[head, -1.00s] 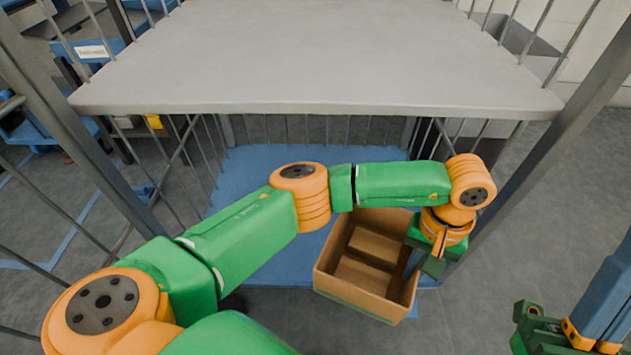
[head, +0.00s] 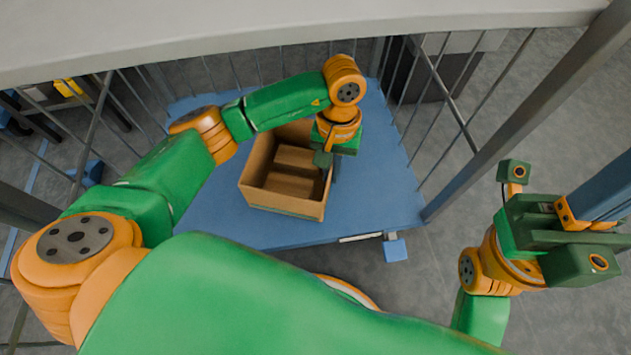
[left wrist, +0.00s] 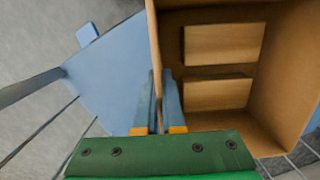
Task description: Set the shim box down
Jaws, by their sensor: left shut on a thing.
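The shim box (head: 282,203) is an open brown cardboard box with two smaller cardboard blocks inside. In the head view it is over the blue deck (head: 370,205) of the cage trolley, toward the front. I cannot tell whether its underside touches the deck. My left gripper (head: 333,172) is shut on the box's right wall. In the left wrist view the blue fingers (left wrist: 160,95) pinch the wall of the box (left wrist: 240,12), one finger on each side. My right gripper (head: 585,215) is at the right, away from the box; its fingertips are not clearly seen.
A grey shelf (head: 250,30) spans above the back of the deck. Barred side walls and a grey post (head: 520,110) bound the trolley. The deck is bare to the left and right of the box.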

